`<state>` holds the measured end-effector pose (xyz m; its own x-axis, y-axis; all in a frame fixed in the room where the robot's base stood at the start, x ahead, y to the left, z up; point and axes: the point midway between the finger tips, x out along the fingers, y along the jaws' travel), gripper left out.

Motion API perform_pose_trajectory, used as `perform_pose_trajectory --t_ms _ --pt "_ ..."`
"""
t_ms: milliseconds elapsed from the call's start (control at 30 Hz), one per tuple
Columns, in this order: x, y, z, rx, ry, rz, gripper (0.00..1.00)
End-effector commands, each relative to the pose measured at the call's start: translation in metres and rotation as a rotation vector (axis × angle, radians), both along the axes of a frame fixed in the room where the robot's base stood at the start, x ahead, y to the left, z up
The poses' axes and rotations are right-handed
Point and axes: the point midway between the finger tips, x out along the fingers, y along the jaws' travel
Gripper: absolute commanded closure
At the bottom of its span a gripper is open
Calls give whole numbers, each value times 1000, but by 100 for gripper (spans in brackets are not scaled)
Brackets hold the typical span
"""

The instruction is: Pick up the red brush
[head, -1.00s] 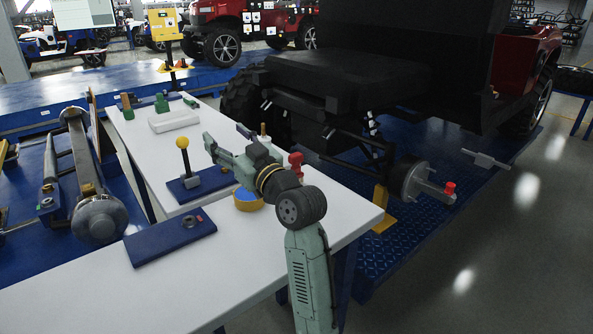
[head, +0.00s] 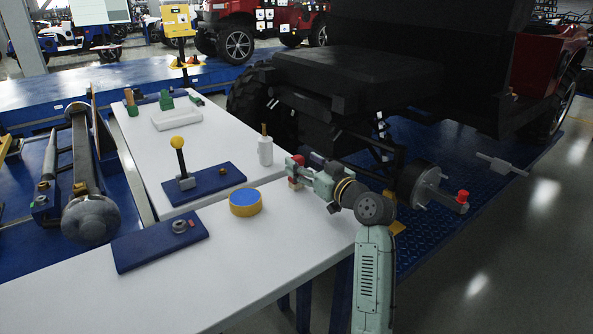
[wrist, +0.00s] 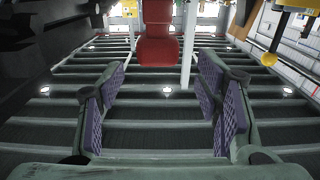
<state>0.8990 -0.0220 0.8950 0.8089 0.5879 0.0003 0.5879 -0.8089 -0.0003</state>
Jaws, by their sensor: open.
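The red brush (head: 295,184) stands at the table's far right side, partly hidden by my gripper in the head view. In the wrist view the red brush (wrist: 158,45) is upright, straight ahead and centred between the fingers, a little beyond their tips. Its top is cut off by the frame edge. My gripper (wrist: 162,75) is open and empty, with purple ridged pads on both sides. In the head view my gripper (head: 297,170) points left at the brush. Whether a finger touches it cannot be told.
A white bottle with a brown top (head: 265,151) stands left of the brush. A yellow-and-blue round tin (head: 245,203), a blue base with a yellow-knobbed lever (head: 215,185) and a blue plate (head: 150,248) lie on the white table (head: 240,290). The vehicle's hub (head: 425,190) is right.

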Motion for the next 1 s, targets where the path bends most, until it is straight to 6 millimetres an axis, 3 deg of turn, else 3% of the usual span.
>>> perform_pose_trajectory --t_ms 233,533,1000 --pt "30 20 0 -1 1 1 42" --pt "34 23 -3 0 0 0 42" --pt "34 22 -3 0 0 0 72"
